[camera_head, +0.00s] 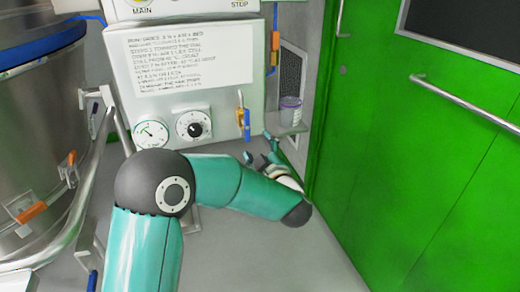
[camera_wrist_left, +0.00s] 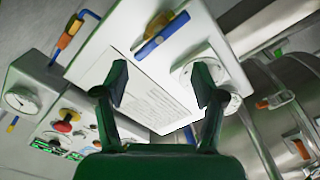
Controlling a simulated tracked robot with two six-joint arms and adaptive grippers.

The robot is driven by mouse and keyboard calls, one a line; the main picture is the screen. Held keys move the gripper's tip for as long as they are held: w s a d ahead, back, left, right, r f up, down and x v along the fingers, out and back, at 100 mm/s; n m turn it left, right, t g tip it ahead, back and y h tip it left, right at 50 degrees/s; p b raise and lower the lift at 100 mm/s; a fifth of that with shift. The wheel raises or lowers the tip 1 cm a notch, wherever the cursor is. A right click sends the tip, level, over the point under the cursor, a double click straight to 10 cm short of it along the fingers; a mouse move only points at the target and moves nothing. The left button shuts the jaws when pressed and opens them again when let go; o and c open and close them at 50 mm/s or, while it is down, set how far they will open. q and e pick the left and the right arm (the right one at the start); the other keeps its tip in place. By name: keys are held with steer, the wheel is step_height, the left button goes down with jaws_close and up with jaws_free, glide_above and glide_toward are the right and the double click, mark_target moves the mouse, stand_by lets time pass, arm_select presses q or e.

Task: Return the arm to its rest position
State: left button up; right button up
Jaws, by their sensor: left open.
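My left gripper (camera_head: 258,146) shows in the head view at the far end of my teal and dark grey left arm, in front of the lower right part of the white control panel (camera_head: 215,95). Its two fingers are spread and nothing is between them. In the left wrist view the fingers (camera_wrist_left: 160,85) are also apart, with the panel and its printed sheet (camera_wrist_left: 150,102) behind them. The arm is bent, its dark joint in front of the panel's lower edge and its forearm reaching right. My right gripper is in neither view.
A blue and orange handle (camera_head: 245,122) sticks out of the panel beside the gripper. A small jar (camera_head: 290,111) stands on a shelf just beyond. A green door (camera_head: 415,165) with a rail is at the right, a steel vessel (camera_head: 50,140) at the left. Grey floor is clear.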

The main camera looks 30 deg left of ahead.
arm_select(q)
steer(key=shift+s+d, duration=0.35)
steer(key=shift+a, duration=0.15)
step_height(320, 180, down, 25)
steer(key=s+d+m+g+h, duration=0.1)
steer(key=s+m+h, duration=0.2)
steer(key=m+h, duration=0.35)
steer(key=s+d+f+m+g+h, duration=0.5)
steer(key=s+d+f+m+h, duration=0.25)
steer(key=s+d+f, duration=0.65)
steer(key=s+d+f+m+g+h, duration=0.1)
steer(key=s+d+m+g+h, duration=0.15)
steer(key=s, duration=0.35)
steer(key=s+d+f+m+g+h, duration=0.1)
steer(key=s+d+f+g, duration=0.15)
steer(key=s, duration=0.35)
step_height(320, 180, up, 35)
steer(key=p, duration=3.4)
steer(key=shift+w+d+f, duration=0.15)
steer(key=shift+d, duration=0.1)
